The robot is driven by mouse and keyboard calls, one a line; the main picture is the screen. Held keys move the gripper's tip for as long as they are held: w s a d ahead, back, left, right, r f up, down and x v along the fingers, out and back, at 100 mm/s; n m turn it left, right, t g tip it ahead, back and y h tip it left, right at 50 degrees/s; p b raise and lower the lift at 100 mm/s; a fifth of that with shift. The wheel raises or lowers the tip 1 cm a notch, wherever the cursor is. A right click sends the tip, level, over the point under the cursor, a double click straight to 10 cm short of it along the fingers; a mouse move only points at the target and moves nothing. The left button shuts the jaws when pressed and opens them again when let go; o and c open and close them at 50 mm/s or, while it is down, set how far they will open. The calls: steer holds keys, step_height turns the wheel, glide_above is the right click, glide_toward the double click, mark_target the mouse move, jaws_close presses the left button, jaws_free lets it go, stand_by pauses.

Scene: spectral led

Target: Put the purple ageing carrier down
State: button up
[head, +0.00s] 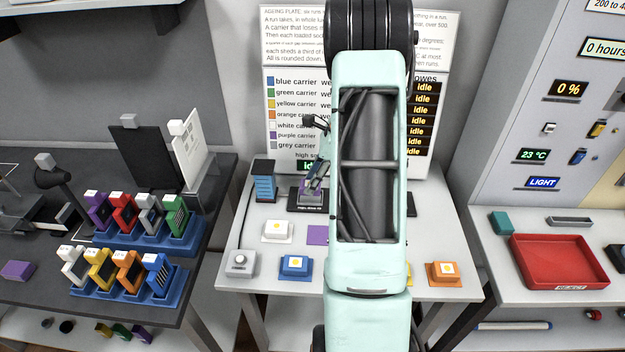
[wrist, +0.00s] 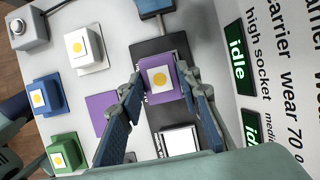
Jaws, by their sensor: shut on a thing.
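The purple ageing carrier (wrist: 160,80), with a white square and a yellow dot on top, is between the two fingers of my gripper (wrist: 160,84) in the wrist view. My gripper is shut on it. The carrier is over the black socket plate (wrist: 150,48); I cannot tell whether it touches the plate. In the head view my gripper (head: 318,178) is at the black plate (head: 308,207), and my arm hides much of the area. A bare flat purple square (wrist: 103,112) lies beside the plate; part of it shows in the head view (head: 317,235).
White (head: 278,231), blue (head: 296,267) and orange (head: 444,273) carriers stand on the light table. A grey knob box (head: 240,263) is at its left corner and a blue block (head: 264,182) at the back left. A wall board (head: 292,120) rises behind.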

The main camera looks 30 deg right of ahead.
steer(key=shift+r+p, duration=0.35)
steer(key=shift+r, duration=0.15)
